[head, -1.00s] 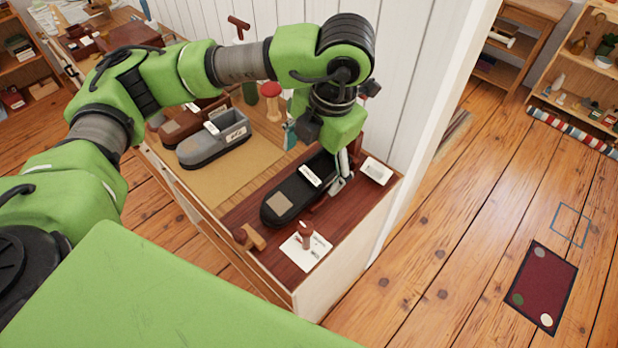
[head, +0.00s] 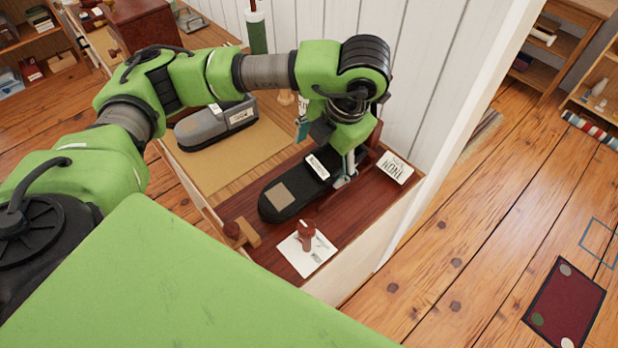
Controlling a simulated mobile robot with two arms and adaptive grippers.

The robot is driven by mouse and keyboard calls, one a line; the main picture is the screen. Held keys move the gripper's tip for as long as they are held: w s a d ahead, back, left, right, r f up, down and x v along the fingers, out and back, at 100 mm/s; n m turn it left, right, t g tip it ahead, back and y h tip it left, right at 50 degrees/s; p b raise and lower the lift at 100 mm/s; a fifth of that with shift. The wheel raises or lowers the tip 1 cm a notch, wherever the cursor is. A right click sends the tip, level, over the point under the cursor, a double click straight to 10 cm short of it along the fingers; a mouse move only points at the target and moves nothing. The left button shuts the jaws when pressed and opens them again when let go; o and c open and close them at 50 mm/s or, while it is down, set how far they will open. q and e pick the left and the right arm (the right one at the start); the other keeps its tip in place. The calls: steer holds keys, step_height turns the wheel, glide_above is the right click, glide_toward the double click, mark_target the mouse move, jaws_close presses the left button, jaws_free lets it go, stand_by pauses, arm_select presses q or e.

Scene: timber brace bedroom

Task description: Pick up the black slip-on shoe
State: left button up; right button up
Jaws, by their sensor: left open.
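The black slip-on shoe (head: 312,187) lies on the dark red-brown end of the wooden bench top. It has a tan patch toward its near end and a small white label toward its far end. My left gripper (head: 343,177) is open and points down at the shoe's far right end. One finger shows beside the shoe's right edge. The wrist hides the far end of the shoe, so I cannot tell whether the fingers touch it. My right gripper is out of view.
A grey shoe (head: 214,128) stands on the tan mat (head: 220,168) to the left. A white card (head: 395,167) lies right of the gripper. A wooden stamp (head: 306,234) stands on white paper in front. A white plank wall (head: 420,60) rises close behind.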

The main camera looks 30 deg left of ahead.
mark_target(312, 172)
arm_select(q)
steer(key=x, duration=0.3)
steer(key=shift+w+a+f, duration=0.1)
steer(key=shift+f, duration=0.2)
steer(key=shift+a+f+p, duration=0.15)
steer(key=shift+f+p, duration=0.35)
steer(key=shift+p, duration=0.05)
steer(key=p+x, duration=0.1)
steer(key=x, duration=0.2)
steer(key=shift+a+f, duration=0.1)
steer(key=shift+f, duration=0.15)
steer(key=shift+a+f, duration=0.1)
steer(key=shift+f, duration=0.35)
steer(key=c, duration=1.3)
steer(key=shift+r, duration=0.1)
steer(key=c, duration=0.4)
steer(key=shift+r, duration=0.1)
